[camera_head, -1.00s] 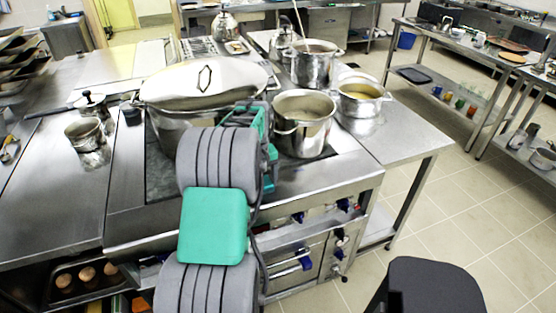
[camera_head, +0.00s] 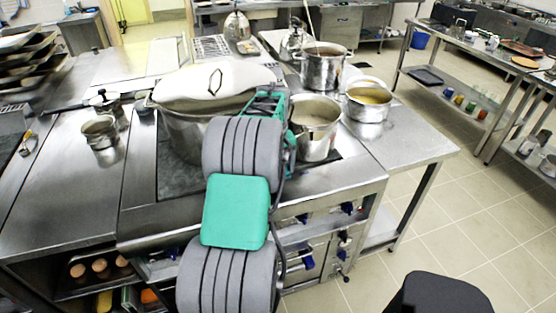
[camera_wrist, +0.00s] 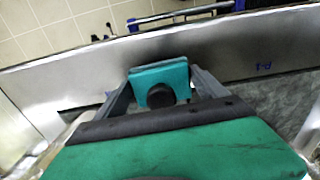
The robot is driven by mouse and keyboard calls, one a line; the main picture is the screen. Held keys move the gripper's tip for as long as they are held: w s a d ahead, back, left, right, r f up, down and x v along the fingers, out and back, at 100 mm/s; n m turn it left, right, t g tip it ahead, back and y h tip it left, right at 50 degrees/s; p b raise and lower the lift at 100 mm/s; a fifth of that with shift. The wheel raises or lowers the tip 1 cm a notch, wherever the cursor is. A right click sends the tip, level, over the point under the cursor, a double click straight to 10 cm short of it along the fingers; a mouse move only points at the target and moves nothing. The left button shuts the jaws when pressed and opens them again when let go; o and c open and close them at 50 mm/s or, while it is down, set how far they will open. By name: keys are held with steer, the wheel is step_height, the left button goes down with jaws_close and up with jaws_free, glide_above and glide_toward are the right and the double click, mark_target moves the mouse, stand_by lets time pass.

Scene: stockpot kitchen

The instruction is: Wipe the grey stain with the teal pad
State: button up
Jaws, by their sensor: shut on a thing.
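The teal pad (camera_wrist: 160,78) shows in the wrist view, with a round black knob on the side facing the camera. My gripper (camera_wrist: 162,84) is shut on it, one grey finger at each side. The pad is close to a steel front strip of the stove (camera_wrist: 75,75), but I cannot tell whether it touches. A dark, blurred grey patch (camera_wrist: 268,45) shows on the steel to its right; I cannot tell whether it is the stain or a reflection.
A large lidded pot (camera_head: 182,130), an open pot (camera_head: 315,125) and a pot of yellow liquid (camera_head: 368,100) stand near my arm. A small pot (camera_head: 100,132) stands on the left counter. Blue-handled knobs line the stove front.

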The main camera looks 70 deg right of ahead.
steer(key=shift+r+p, duration=0.45)
steer(key=shift+r, duration=0.65)
